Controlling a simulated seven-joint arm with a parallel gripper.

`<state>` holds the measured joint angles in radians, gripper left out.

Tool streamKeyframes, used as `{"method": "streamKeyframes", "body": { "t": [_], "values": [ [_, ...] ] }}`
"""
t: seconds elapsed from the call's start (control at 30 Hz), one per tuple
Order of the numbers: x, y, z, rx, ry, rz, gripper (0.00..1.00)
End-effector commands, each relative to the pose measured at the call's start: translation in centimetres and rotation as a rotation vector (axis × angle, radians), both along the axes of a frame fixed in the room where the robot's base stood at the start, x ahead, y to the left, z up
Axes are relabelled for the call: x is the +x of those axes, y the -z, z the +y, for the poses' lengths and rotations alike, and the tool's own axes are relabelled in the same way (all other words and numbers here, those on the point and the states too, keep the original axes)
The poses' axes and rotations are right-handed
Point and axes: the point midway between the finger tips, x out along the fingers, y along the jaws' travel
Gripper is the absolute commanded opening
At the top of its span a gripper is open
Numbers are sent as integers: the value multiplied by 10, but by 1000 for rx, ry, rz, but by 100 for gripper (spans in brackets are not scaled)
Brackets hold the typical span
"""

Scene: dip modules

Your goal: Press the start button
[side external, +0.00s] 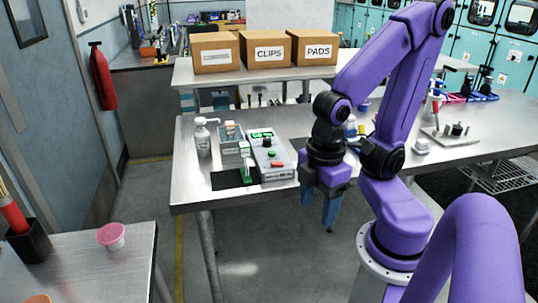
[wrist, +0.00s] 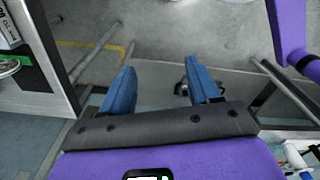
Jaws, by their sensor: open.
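A grey control box (side external: 283,172) stands near the front edge of the steel table in the side view. It has a lit green display, a black knob, a green button (side external: 271,155) and a red button (side external: 277,165) on its sloped top. No label on the buttons is readable, so I cannot read which is start. My gripper (side external: 320,212) points down, open and empty, to the right of the box and beyond the table's front edge. In the wrist view, my gripper's blue fingers (wrist: 160,78) are apart over the floor. Part of a light device (wrist: 8,30) shows at the left edge.
A green upright holder (side external: 246,165) on a dark mat stands left of the box. A grey bin (side external: 229,148) and a white pump bottle (side external: 203,140) are farther left. Labelled cartons (side external: 265,50) stand on the shelf behind. A metal plate fixture (side external: 455,135) lies far right.

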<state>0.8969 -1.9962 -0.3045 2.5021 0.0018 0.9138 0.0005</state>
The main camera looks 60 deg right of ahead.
Motion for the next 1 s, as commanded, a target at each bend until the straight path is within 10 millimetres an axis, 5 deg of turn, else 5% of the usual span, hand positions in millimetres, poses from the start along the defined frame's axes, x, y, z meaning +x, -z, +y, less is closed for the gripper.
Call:
{"method": "streamKeyframes", "body": {
  "t": [0.47, 0.67, 1.0],
  "values": [
    [0, 0, 0, 0, 0, 0, 61],
    [0, 0, 0, 0, 0, 0, 0],
    [0, 0, 0, 0, 0, 0, 0]
  ]
}}
